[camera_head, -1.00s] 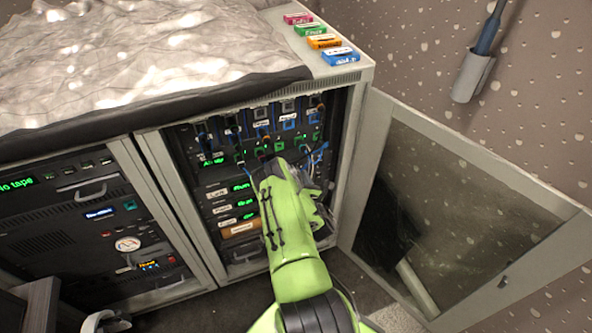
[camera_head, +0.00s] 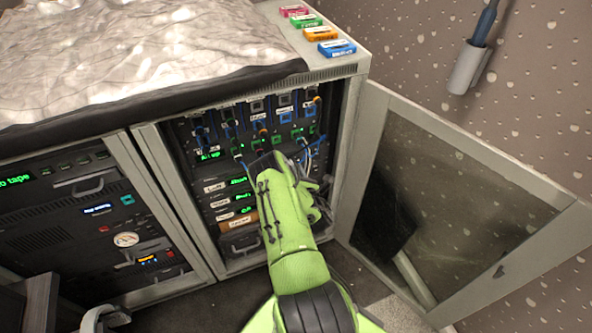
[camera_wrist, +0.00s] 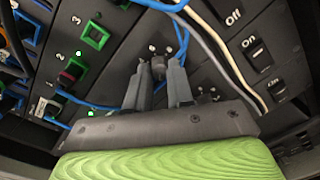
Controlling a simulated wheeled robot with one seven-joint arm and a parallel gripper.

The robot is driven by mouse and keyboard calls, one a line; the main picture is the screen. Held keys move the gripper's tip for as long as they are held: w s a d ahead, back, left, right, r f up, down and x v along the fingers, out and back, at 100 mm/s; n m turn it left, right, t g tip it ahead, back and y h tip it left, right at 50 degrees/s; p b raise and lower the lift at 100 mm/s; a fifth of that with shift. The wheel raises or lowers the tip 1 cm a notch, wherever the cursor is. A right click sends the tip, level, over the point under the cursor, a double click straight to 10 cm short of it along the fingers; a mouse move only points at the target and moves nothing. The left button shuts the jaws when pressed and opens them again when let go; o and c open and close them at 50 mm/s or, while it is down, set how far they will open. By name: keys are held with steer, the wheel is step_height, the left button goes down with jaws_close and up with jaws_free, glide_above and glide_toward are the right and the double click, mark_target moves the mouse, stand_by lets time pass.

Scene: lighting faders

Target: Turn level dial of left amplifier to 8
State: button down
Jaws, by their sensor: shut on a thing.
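In the wrist view, my gripper (camera_wrist: 159,64) has its two dark grey fingers closed around a small dark knob (camera_wrist: 158,71) on the black panel. A level mark on it is not readable. In the head view, my gripper (camera_head: 268,163) is inside the open right rack, and its fingertips are hidden behind my green arm. Stacked amplifier units sit low in that rack; the top one has a white label that seems to read "Left" (camera_head: 215,187) and a green display (camera_head: 239,182). My arm covers the right part of these units, including their dials.
Blue, grey and white cables (camera_wrist: 222,52) hang close to my fingers. The rack's glass door (camera_head: 440,205) stands open at the right. Coloured cassettes (camera_head: 322,34) lie on top.

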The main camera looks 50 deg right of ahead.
steer(key=n+p, duration=0.6)
steer(key=n, duration=1)
steer(key=n+t+y+p, duration=0.1)
steer(key=n+p, duration=0.5)
steer(key=n, duration=1)
steer(key=shift+s+d+f, duration=0.1)
steer(key=shift+s+d, duration=0.1)
stand_by(0.6)
stand_by(0.3)
steer(key=c, duration=1)
jaws_free()
